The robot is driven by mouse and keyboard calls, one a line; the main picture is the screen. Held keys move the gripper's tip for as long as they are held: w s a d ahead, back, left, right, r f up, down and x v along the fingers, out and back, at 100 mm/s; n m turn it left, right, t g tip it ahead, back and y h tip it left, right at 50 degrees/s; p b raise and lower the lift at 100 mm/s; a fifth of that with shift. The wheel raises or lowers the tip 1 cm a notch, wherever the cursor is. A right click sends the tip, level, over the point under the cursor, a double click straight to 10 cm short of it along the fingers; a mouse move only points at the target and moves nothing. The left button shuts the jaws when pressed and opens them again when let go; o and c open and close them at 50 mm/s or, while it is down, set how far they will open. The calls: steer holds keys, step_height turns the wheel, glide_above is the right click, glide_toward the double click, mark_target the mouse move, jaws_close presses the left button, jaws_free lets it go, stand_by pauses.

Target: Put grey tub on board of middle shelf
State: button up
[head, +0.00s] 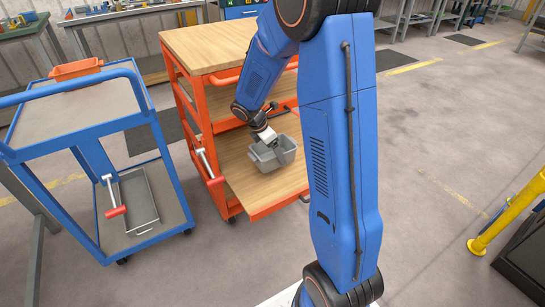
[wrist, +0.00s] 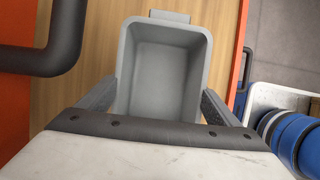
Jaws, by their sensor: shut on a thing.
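The grey tub (head: 275,158) is an open, empty box with a small tab on its far wall. In the wrist view the tub (wrist: 165,65) sits between the two fingers, which press on its side walls. My gripper (head: 265,138) is shut on it. The tub is upright over the wooden board (head: 270,188) of the orange shelf unit, below the unit's top. I cannot tell whether its base touches the board. This board (wrist: 75,95) also shows bare beside the tub in the wrist view.
The unit's wooden top (head: 205,45) lies above and behind the tub. A red-ended lever (head: 208,166) stands at the unit's left side. A blue cart (head: 75,145) at left holds an orange tub (head: 77,69) and a grey tray (head: 138,198).

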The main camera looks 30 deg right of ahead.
mark_target(273, 153)
steer(key=shift+w+f, duration=0.15)
steer(key=shift+w, duration=0.2)
steer(key=shift+f, duration=1.65)
steer(key=o, duration=1)
steer(key=shift+f, duration=0.1)
